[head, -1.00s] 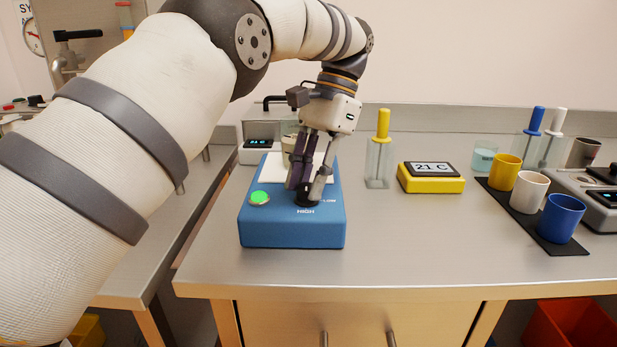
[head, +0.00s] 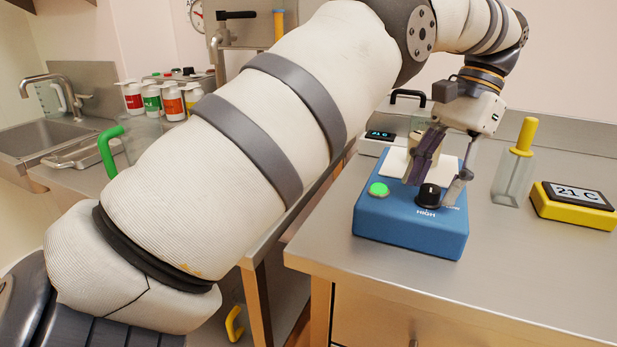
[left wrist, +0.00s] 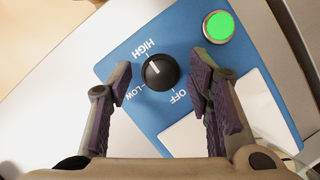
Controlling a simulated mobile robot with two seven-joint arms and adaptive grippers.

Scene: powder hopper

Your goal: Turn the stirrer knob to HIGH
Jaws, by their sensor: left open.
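The black stirrer knob (head: 429,195) sits on the front of a blue stirrer box (head: 410,233), by the word HIGH. In the left wrist view the knob (left wrist: 160,72) has a white pointer line directed towards HIGH, away from OFF and LOW. My left gripper (head: 431,188) is over the box. In the left wrist view its fingers (left wrist: 161,86) are spread on either side of the knob, with gaps visible, and hold nothing. A green round button (head: 379,189) is lit beside the knob. My right gripper is not in view.
A white plate (head: 398,164) lies on the box behind the knob. A clear holder with a yellow-handled tool (head: 522,140) and a yellow thermometer display (head: 575,205) stand to the right. A sink (head: 40,140) and several bottles are at the far left. The bench front is clear.

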